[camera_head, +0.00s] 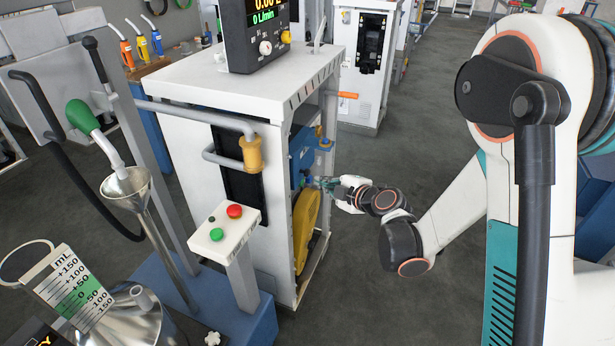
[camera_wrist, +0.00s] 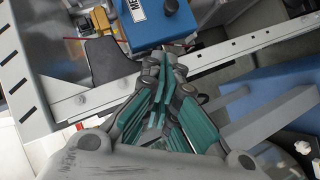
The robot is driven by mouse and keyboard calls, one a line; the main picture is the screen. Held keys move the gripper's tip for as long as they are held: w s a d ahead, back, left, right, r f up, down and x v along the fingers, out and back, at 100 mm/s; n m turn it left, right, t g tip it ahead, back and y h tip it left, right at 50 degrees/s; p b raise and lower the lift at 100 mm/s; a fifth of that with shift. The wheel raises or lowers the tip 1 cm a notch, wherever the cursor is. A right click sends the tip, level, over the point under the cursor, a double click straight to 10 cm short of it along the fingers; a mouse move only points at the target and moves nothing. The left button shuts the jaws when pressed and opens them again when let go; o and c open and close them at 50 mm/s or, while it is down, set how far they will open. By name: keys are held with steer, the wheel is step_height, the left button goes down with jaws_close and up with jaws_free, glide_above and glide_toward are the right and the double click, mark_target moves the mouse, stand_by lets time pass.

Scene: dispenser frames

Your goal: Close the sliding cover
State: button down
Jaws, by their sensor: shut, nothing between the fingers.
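The white dispenser cabinet (camera_head: 185,80) stands in the middle of the head view with its right side open. I cannot clearly make out which part is the sliding cover. Inside the open side are a blue housing (camera_head: 302,150) and a yellow wheel or guard (camera_head: 306,225). My gripper (camera_head: 318,183) is at this opening, close to the blue housing. In the wrist view, my teal-padded fingers (camera_wrist: 165,68) are shut and empty, just below the blue housing (camera_wrist: 160,22) and over a light metal rail (camera_wrist: 240,45). Contact cannot be told.
A pedestal with red and green buttons (camera_head: 226,228) stands in front of the cabinet. A green-handled nozzle (camera_head: 85,118) and a metal funnel (camera_head: 127,185) are at left. An orange handle (camera_head: 348,96) shows behind the opening.

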step_height(320, 180, down, 3)
steer(key=n, duration=0.1)
steer(key=b, duration=0.5)
glide_toward(298, 172)
steer(key=x, duration=0.4)
steer(key=shift+w+f, duration=0.2)
